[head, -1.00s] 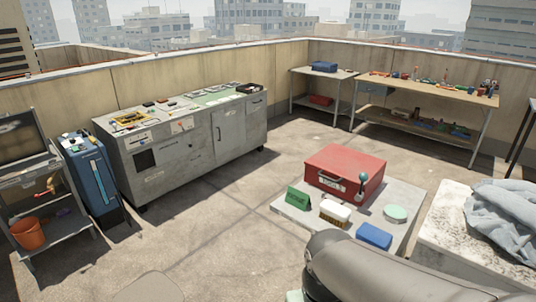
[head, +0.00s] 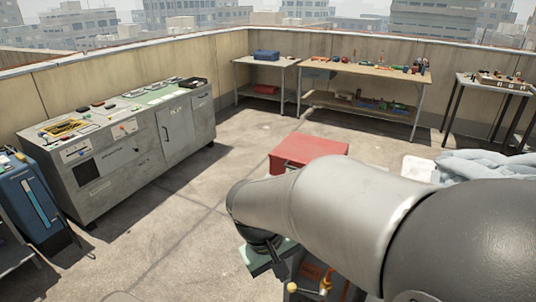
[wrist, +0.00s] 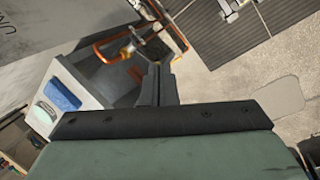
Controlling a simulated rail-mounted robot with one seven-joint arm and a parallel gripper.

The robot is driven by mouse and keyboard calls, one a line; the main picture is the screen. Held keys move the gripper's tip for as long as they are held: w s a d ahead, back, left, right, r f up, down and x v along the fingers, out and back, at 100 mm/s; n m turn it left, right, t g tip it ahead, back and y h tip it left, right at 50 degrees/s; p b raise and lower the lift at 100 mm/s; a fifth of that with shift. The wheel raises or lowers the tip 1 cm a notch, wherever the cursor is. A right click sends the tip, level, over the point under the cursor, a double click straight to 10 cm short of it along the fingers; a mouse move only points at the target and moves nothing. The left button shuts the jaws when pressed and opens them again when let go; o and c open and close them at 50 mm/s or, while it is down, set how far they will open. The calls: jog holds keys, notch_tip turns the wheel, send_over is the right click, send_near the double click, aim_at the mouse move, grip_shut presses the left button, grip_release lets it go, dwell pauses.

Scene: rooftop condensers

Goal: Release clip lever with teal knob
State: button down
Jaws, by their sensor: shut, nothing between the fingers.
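I cannot pick out the teal knob or its clip lever in either current view; my arm covers much of the area around the red box (head: 312,147) in the head view. My gripper (wrist: 158,72) shows in the wrist view, its dark fingers together and empty. Beyond the fingers is a grey open recess with an orange tube (wrist: 108,42) and a brass-yellow fitting (wrist: 130,47). I cannot tell how far the fingertips are from these. In the head view, a small lever with a yellow knob (head: 292,288) shows below my arm.
A grey cabinet (head: 125,155) stands left, a workbench (head: 365,78) at the back.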

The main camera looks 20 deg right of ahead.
jog(key=w+d+h+b, duration=0.2)
jog(key=w+d+h, duration=0.6)
jog(key=w+d, duration=0.45)
jog(key=w+r+h, duration=0.2)
jog(key=w+h, duration=0.1)
jog(key=w, duration=0.3)
jog(key=w+r+t+h+b, duration=0.1)
jog(key=w+r+h, duration=0.1)
jog(key=w, duration=0.5)
jog(key=shift+d+t+h, duration=0.3)
jog(key=shift+d+h, duration=0.05)
jog(key=shift+h, duration=0.35)
jog(key=d+p, duration=0.2)
jog(key=d, duration=1.2)
jog(key=shift+w+f, duration=0.2)
jog(key=shift+f, duration=0.15)
jog(key=shift+a+b, duration=0.1)
jog(key=shift+b, duration=0.2)
